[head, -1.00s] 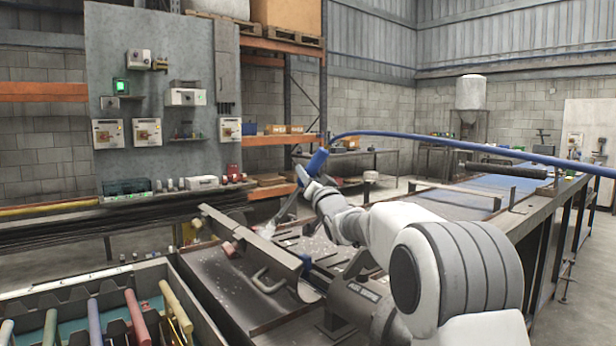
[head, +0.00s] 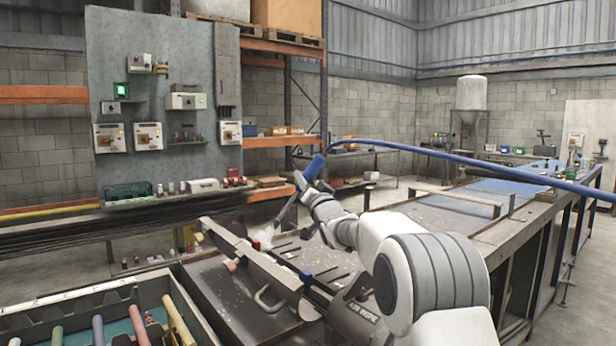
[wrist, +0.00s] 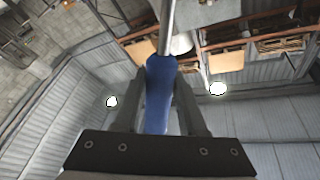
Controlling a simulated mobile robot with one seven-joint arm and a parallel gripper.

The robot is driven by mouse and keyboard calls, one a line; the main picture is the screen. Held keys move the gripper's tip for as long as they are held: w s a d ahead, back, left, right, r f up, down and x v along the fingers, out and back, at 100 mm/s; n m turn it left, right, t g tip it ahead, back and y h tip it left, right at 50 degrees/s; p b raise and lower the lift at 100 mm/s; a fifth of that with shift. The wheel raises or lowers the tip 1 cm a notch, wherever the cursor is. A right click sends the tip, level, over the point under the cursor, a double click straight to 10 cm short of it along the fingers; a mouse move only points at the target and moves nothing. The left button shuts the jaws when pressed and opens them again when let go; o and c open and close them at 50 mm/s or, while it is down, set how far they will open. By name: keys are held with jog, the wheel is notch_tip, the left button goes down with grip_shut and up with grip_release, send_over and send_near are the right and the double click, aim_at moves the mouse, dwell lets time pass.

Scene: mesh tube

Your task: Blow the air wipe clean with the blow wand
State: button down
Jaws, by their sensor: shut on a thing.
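My gripper (head: 305,184) is shut on the blue handle of the blow wand (head: 315,166). In the wrist view, the two fingers (wrist: 160,82) stand on either side of the blue handle (wrist: 157,105), and a grey metal tube runs up from it. In the head view, the wand's tube slants down and left, its nozzle end above the bench. A pale puff shows below the nozzle. The air wipe looks to be the long grey split body (head: 262,270) with a bent handle, lying across the bench top. Pale flecks lie around it. Its inside is partly hidden.
A blue hose (head: 450,157) arcs from the wand to the right. A crate (head: 165,290) with coloured rods stands front left. A line of dark strands (head: 60,232) runs in from the left. A long bench (head: 470,210) extends back right. A panel board (head: 165,60) stands behind.

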jog(key=w+a, duration=0.1)
jog(key=w+a+f+p, duration=0.1)
jog(key=w+a+p, duration=0.1)
jog(key=shift+w+a+f, duration=0.2)
jog(key=shift+a+f, duration=0.1)
jog(key=shift+f, duration=0.05)
dwell(0.5)
dwell(1.6)
